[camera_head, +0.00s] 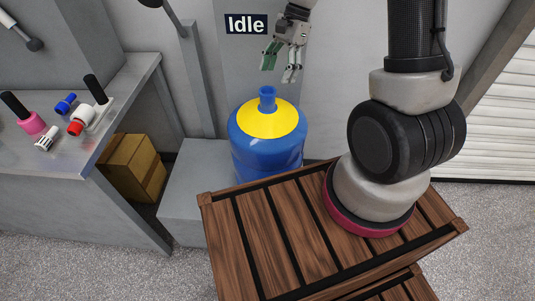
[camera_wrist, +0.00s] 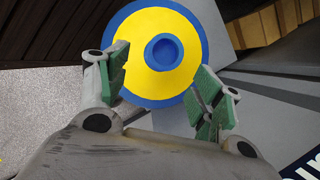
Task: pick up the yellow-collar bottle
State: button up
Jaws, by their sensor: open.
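The yellow-collar bottle (camera_head: 265,138) is a large blue bottle with a yellow collar and a blue neck. It stands upright on a grey block, behind the wooden slatted top. My gripper (camera_head: 281,70) is open and empty above the bottle, apart from it. In the wrist view the bottle (camera_wrist: 186,22) is seen from above, its neck between and a little beyond the green-padded fingertips of my gripper (camera_wrist: 163,74). The bottle's lower part is hidden by the wooden top in the head view.
A grey bench (camera_head: 62,160) at left holds several small bottles and fittings. A cardboard box (camera_head: 133,165) sits beneath it. The grey block (camera_head: 190,180) has bare room left of the bottle. A wall with an "Idle" sign (camera_head: 246,24) rises behind.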

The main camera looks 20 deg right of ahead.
aim_at(269, 90)
jog(key=x, duration=0.8)
jog(key=shift+w+a, duration=0.1)
jog(key=shift+a, duration=0.35)
jog(key=shift+r, duration=0.1)
grip_shut()
